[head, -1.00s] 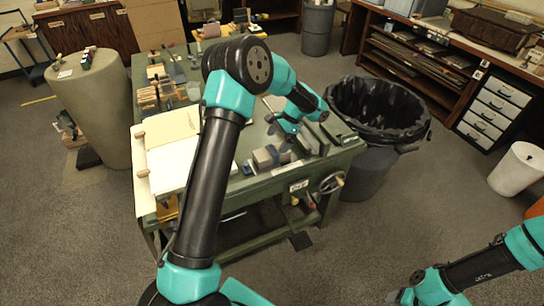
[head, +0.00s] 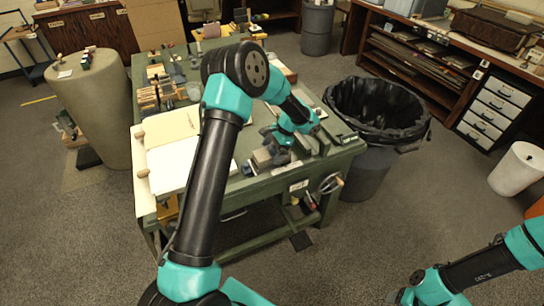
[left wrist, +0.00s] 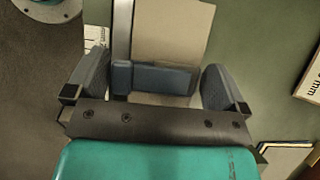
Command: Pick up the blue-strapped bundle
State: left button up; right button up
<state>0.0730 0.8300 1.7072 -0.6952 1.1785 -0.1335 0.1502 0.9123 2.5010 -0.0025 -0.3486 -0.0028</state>
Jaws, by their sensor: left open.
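The bundle (head: 263,157) lies near the front edge of the green bench, below my left gripper. In the left wrist view it shows a beige-grey top and a blue-grey strap (left wrist: 155,78) across it. My left gripper (head: 272,138) is open and points down over the bundle. In the left wrist view the two grey fingers (left wrist: 155,88) stand on either side of the strap, with a gap at the right finger. I cannot tell whether they touch the bundle. The gripper body hides the bundle's near end.
The green bench (head: 245,190) holds white sheets (head: 172,160) at left and tools behind. A metal bar (left wrist: 122,30) lies beside the bundle. A black-lined bin (head: 375,110) stands right of the bench. My right arm is at the lower right, clear of the bench.

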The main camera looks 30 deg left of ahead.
pick_arm(q)
jog(key=shift+c, duration=0.4)
jog(key=c, duration=0.9)
jog(key=shift+r, duration=0.1)
jog(key=shift+r, duration=0.5)
notch_tip(320, 180, up, 2)
jog(key=shift+s+d+r, duration=0.15)
jog(key=shift+r, duration=0.1)
jog(key=s+d, duration=0.2)
jog(key=s, duration=0.2)
jog(key=s+d+r, duration=0.1)
jog(key=s+d, duration=0.2)
jog(key=s, duration=0.2)
jog(key=s+d, duration=0.3)
jog(key=s, duration=0.1)
jog(key=shift+s+r, duration=0.15)
